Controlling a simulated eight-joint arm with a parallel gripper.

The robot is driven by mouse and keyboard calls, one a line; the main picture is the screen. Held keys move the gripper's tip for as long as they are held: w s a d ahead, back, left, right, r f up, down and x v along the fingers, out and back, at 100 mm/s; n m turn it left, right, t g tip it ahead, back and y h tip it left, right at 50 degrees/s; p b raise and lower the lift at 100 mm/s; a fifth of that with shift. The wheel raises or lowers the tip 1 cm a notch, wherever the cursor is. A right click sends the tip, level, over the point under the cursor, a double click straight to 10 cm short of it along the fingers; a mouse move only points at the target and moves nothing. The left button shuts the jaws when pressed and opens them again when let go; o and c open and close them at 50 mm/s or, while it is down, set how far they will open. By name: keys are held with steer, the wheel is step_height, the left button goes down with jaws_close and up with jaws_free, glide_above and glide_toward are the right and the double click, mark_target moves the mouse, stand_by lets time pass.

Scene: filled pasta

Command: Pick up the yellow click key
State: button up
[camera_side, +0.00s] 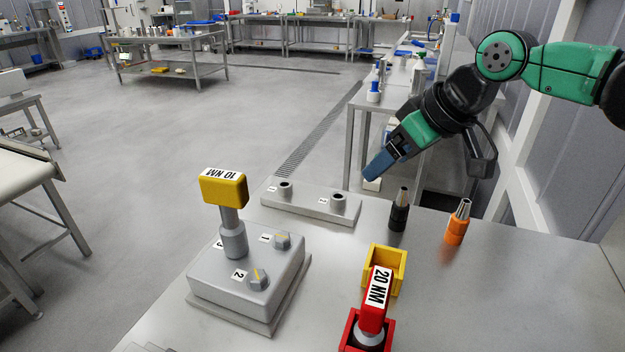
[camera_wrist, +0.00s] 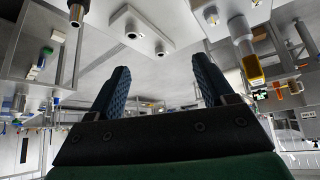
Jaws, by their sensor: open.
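The yellow click key (camera_side: 224,188), marked 10 NM, stands upright on the grey block (camera_side: 222,282), its shaft seated at position 3. It also shows at the upper right of the wrist view (camera_wrist: 252,68). My gripper (camera_side: 374,174) hangs in the air to the right of the key, beyond the bench's far edge in the picture, well apart from it. In the wrist view my gripper (camera_wrist: 163,85) has its two blue fingers spread with nothing between them.
A red key (camera_side: 374,305) marked 20 NM stands in a red holder (camera_side: 350,335); a yellow holder (camera_side: 401,270) beside it looks empty. A black nozzle (camera_side: 399,214) and an orange nozzle (camera_side: 457,227) stand upright. A grey plate (camera_side: 308,205) with two sockets lies behind the block.

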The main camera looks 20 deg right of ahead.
steer(key=w+a+r+n+y, duration=0.1)
steer(key=w+a+r+n, duration=0.2)
steer(key=a, duration=0.5)
steer(key=n+g+y, duration=0.1)
steer(key=n+g, duration=0.1)
glide_toward(224, 175)
steer(key=x, duration=0.5)
steer(key=shift+d, duration=0.25)
steer(key=shift+w+a+f, duration=0.1)
steer(key=shift+a+f, duration=0.15)
steer(key=shift+a, duration=0.05)
steer(key=shift+x, duration=2.6)
